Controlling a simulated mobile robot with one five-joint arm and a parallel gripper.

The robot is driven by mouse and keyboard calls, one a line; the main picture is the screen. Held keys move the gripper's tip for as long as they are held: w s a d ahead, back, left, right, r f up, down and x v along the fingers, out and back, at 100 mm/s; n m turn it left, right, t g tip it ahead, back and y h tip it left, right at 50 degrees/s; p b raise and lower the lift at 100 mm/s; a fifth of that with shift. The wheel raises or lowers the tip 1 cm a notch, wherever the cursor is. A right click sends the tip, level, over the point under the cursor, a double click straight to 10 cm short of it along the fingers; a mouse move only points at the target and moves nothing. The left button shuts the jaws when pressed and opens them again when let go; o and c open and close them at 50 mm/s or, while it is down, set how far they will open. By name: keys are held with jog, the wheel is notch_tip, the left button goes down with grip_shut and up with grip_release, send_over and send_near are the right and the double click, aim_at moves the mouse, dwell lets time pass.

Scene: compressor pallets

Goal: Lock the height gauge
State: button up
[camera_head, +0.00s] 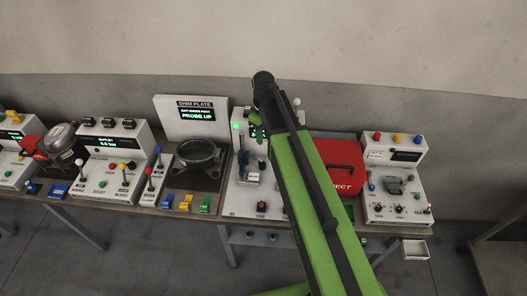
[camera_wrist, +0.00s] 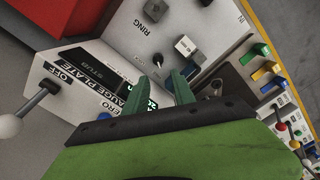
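A small dark knob (camera_wrist: 158,60) and a grey block on a stem (camera_wrist: 187,46) stand just beyond my fingertips. My gripper (camera_wrist: 168,78) has its two green fingers a little apart, with nothing visibly held. Whether they touch the panel cannot be told. No lock control is clearly identifiable.
A lever with a white ball (camera_wrist: 10,125) stands by the "OFF" label. A red box (camera_head: 340,165) is right of my arm. Another control panel (camera_head: 395,185) stands at right.

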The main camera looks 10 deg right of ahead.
jog(key=w+r+n, duration=0.1)
jog(key=w, duration=0.1)
jog(key=b, duration=1.8)
send_near(262, 165)
jog(key=f, duration=0.7)
jog(key=shift+w+d, duration=0.15)
jog(key=shift+d, duration=0.1)
jog(key=shift+r, duration=0.15)
grip_shut()
